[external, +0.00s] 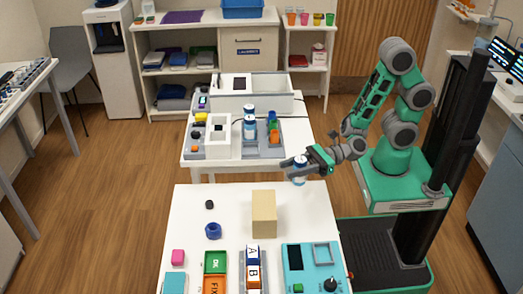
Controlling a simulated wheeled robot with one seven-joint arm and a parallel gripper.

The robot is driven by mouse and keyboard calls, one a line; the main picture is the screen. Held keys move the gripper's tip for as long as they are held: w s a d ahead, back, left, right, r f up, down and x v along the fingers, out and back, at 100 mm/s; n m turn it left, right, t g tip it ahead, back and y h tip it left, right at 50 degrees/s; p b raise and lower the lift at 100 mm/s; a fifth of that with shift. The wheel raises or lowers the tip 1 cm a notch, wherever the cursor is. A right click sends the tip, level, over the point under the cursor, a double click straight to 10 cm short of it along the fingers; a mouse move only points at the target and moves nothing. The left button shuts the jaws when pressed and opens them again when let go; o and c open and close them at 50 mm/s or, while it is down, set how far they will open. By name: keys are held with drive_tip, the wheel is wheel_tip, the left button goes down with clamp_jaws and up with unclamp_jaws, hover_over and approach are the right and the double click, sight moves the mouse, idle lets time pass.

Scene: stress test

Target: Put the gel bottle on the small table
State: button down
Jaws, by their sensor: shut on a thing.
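My gripper (301,163) is shut on a small white bottle with a blue band (300,176), likely the gel bottle. It holds the bottle about upright, near the gap between two white tables. The nearer white table (187,222) is below and in front of it. The farther white table (304,128) stands behind it. I cannot tell from the picture which of the two is the small table, or whether the bottle touches a surface. The fingers hide part of the bottle.
The nearer table holds a tan block (264,213), a blue roll (213,231), a teal device (313,265) and coloured boxes at the front.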

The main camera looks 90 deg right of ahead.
wheel_tip(320, 180, down, 8)
drive_tip(key=b, duration=0.5)
drive_tip(key=shift+f, duration=0.1)
drive_tip(key=shift+f, duration=0.15)
drive_tip(key=c, duration=0.9)
unclamp_jaws()
drive_tip(key=shift+s+d+b, duration=0.2)
drive_tip(key=shift+b, duration=0.2)
drive_tip(key=b+v, duration=0.1)
drive_tip(key=v, duration=0.2)
drive_tip(key=shift+s+d, duration=0.1)
drive_tip(key=shift+s, duration=0.2)
drive_tip(key=shift+o, duration=0.7)
drive_tip(key=shift+s, duration=0.45)
